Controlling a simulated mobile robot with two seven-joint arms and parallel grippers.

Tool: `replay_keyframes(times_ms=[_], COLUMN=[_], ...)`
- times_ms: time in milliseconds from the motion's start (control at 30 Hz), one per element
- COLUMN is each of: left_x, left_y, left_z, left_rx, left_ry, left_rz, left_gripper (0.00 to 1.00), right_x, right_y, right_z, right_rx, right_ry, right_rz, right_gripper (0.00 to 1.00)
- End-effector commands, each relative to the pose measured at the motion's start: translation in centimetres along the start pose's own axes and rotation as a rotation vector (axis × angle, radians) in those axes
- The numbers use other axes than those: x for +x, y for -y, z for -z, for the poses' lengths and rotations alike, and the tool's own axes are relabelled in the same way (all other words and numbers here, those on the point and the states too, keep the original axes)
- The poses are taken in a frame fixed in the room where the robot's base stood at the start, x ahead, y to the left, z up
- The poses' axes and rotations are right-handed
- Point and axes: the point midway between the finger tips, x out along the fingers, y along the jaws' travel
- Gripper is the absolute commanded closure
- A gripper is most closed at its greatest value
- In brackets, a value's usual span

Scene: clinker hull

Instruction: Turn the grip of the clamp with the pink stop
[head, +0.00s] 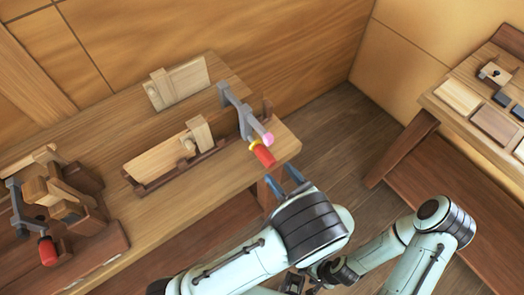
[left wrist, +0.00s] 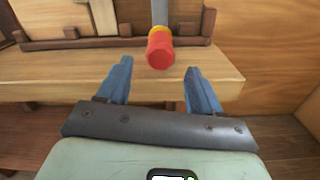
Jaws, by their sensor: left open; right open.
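The clamp with the pink stop (head: 267,139) has a grey bar (head: 240,110) and stands at the right end of the bench. Its red grip (head: 262,155) with a yellow collar points toward me. In the left wrist view the red grip (left wrist: 160,52) is beyond the fingertips, roughly centred between them. My left gripper (head: 281,179) is open, empty and just short of the grip, not touching it. Its blue fingers also show in the left wrist view (left wrist: 158,70). My right gripper (head: 302,284) is low at the bottom edge, partly hidden, away from the bench.
A second grey clamp with a red grip (head: 47,251) is on a wooden fixture at the left. A wooden plank in a dark-edged holder (head: 160,182) lies beside the pink-stop clamp. A side table (head: 452,100) with small blocks stands at the right. Floor between is clear.

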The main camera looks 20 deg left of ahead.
Motion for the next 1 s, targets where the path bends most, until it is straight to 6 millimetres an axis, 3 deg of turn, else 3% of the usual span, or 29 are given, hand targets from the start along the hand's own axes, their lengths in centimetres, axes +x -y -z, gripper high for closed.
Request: replay_keyframes(times_ms=[200, 400, 600, 867, 1000], left_x=[4.9, 7.8, 8.9, 9.0, 9.0], left_y=[-0.1, -0.1, -0.1, 0.0, 0.0], left_z=[-0.1, -0.1, -0.1, 0.0, 0.0], left_rx=[0.001, 0.000, 0.000, 0.000, 0.000], left_ry=[0.000, 0.000, 0.000, 0.000, 0.000], left_rz=[-0.005, -0.004, -0.001, -0.001, -0.001], left_gripper=[0.35, 0.35, 0.35, 0.35, 0.80], right_x=[-0.8, -1.1, -1.2, -1.2, -1.2], right_y=[0.4, 0.6, 0.6, 0.6, 0.6], right_z=[0.3, 0.4, 0.4, 0.4, 0.4], right_rx=[-0.002, -0.003, -0.003, -0.003, -0.003], right_ry=[-0.004, -0.007, -0.007, -0.007, -0.007], right_rz=[0.002, 0.003, 0.003, 0.003, 0.003], right_gripper=[0.56, 0.56, 0.56, 0.56, 0.56])
